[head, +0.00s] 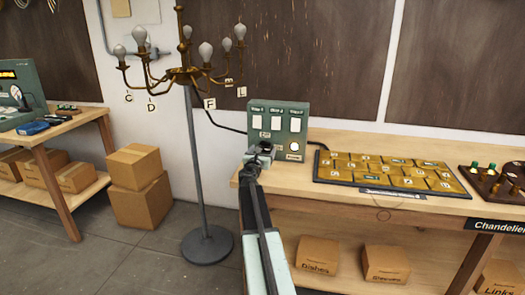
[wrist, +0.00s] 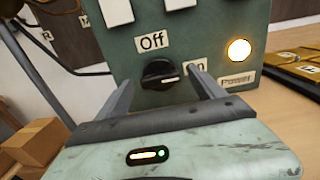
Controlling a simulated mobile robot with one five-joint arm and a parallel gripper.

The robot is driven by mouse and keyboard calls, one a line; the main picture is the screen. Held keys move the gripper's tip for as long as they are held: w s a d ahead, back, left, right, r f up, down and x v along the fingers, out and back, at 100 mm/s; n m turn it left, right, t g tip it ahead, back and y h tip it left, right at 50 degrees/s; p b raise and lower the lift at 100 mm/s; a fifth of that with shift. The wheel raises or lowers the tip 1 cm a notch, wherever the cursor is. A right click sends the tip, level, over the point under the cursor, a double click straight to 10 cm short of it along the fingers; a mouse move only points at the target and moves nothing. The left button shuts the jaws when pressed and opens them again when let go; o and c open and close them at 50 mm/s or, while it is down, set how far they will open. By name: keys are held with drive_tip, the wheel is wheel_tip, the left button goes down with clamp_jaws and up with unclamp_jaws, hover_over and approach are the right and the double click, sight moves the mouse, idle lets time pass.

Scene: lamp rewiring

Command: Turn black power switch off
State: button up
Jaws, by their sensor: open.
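The black power switch (wrist: 160,75) is a round knob low on the front of a green control box (head: 300,122), which also shows in the wrist view (wrist: 215,22). An "Off" label (wrist: 151,41) is at the knob's upper left and an "On" label (wrist: 196,66) at its right. The knob's pale pointer mark faces right, toward "On". My gripper (wrist: 162,80) is open in front of the knob, one finger on each side; contact cannot be told. In the head view my gripper (head: 262,152) hides the knob.
A round light (wrist: 239,50) on the box glows yellow; it shows in the head view too (head: 294,144). A tray of gold tiles (head: 390,174) lies right of the box on the wooden bench (head: 400,202). A chandelier (head: 187,74) on a stand is at left.

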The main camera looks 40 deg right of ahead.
drive_tip(key=shift+x, duration=0.95)
drive_tip(key=shift+a, duration=0.1)
drive_tip(key=c, duration=1.4)
drive_tip(key=shift+o, duration=0.2)
